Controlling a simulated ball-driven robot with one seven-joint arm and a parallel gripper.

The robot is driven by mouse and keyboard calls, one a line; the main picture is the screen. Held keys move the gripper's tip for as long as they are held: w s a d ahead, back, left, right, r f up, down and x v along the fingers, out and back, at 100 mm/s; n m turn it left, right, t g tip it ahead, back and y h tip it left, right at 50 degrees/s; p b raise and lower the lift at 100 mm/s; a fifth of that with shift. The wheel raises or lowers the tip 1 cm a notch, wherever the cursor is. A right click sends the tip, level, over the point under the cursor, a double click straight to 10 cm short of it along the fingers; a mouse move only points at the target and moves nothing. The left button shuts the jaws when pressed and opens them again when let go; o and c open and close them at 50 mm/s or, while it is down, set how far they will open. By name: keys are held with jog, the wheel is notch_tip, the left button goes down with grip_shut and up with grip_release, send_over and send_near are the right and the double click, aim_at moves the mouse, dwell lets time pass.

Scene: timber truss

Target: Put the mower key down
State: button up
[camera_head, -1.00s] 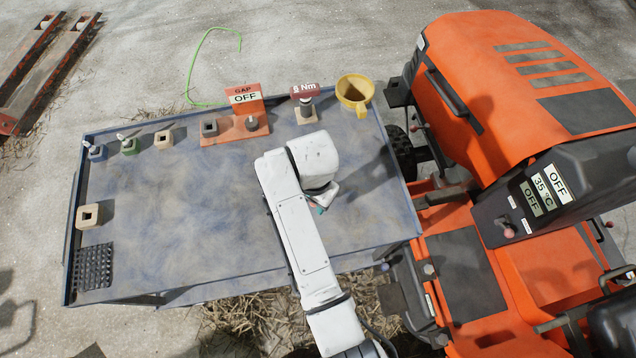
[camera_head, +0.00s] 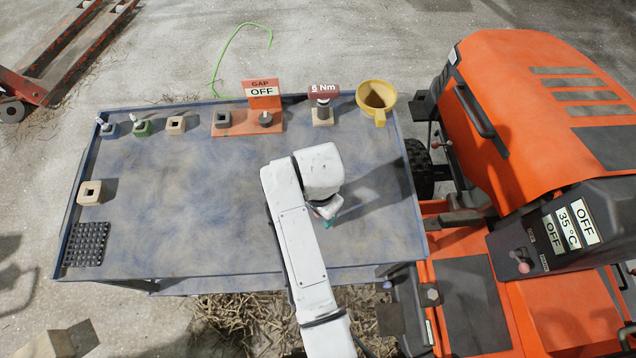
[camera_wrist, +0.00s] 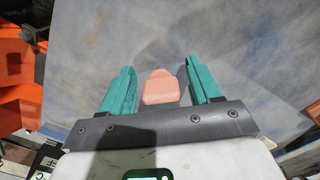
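My gripper (camera_wrist: 160,85) has two teal fingers that stand apart in the wrist view. A salmon-pink piece with a rounded top (camera_wrist: 160,88), which looks like the mower key's head, is between the fingers with a gap on each side. It appears to lie on or just above the tabletop; I cannot tell its exact height. In the head view my gripper (camera_head: 325,214) is mostly hidden under my white arm, over the right half of the blue-grey table (camera_head: 190,220), and the key cannot be made out there.
A black grid mat (camera_head: 87,244) lies at left. The orange mower (camera_head: 530,110) stands close at right. The table's middle is clear.

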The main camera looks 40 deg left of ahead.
jog(key=shift+r, duration=0.1)
notch_tip(320, 180, up, 12)
jog(key=shift+w+p, duration=0.15)
jog(key=shift+p, duration=0.3)
jog(key=w+d+f+m, duration=0.1)
jog(key=d+f, duration=0.3)
jog(key=d, duration=0.9)
jog(key=w+d+f, duration=0.1)
jog(key=d+f, duration=0.2)
jog(key=d, duration=1)
jog(key=s+d, duration=0.7)
jog(key=d, duration=0.4)
jog(key=s+d+t, duration=0.1)
jog(key=s+d, duration=0.6)
jog(key=d, duration=0.3)
jog(key=shift+d+r+m, duration=0.3)
jog(key=shift+d+r, duration=0.1)
